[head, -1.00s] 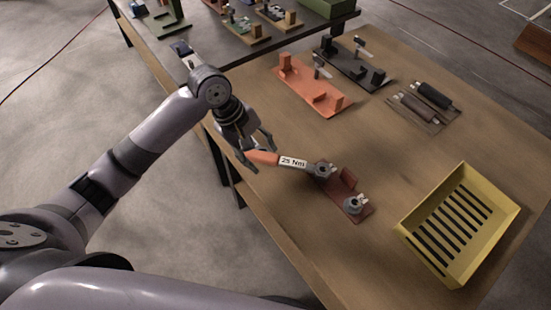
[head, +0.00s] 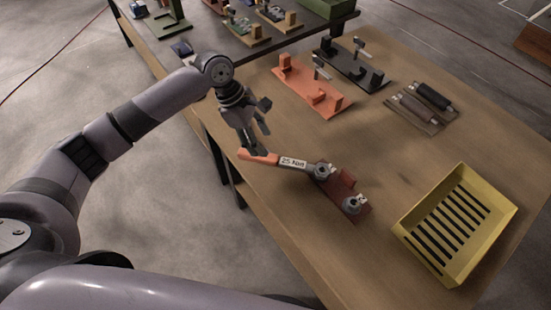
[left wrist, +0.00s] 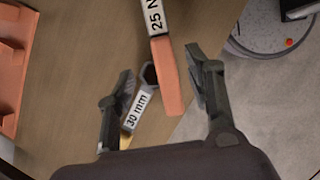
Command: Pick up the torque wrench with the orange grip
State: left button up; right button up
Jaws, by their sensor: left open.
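The torque wrench with the orange grip (head: 260,158) lies near the left edge of the wooden table, its "25 Nm" label facing up and its metal head beside a dark red stand. My left gripper (head: 262,128) is open and empty, just behind the grip in the head view. In the left wrist view the orange grip (left wrist: 168,85) shows between the two spread fingers (left wrist: 160,72), nearer the right one. A tool labelled "30 mm" (left wrist: 140,110) shows beside the left finger; I cannot make it out in the head view. My right gripper is out of view.
A dark red stand (head: 347,186) with a metal fitting sits by the wrench head. A yellow slotted tray (head: 404,228) stands at right. An orange fixture (head: 312,92), a black fixture (head: 350,66) and a brown holder (head: 416,112) are farther back. The table's middle is clear.

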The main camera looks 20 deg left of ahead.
aim_at(269, 156)
pick_arm(q)
jog(key=shift+s+a+p+x, duration=0.15)
jog(key=shift+p+x, duration=0.1)
jog(key=shift+x, duration=1.45)
jog(key=shift+s+a+p+x, duration=0.1)
jog(key=shift+a+p+x, duration=0.1)
jog(key=shift+x, duration=1.5)
jog(key=shift+f, duration=0.1)
jog(key=shift+c, duration=0.4)
grip_shut()
jog(key=shift+w, duration=0.1)
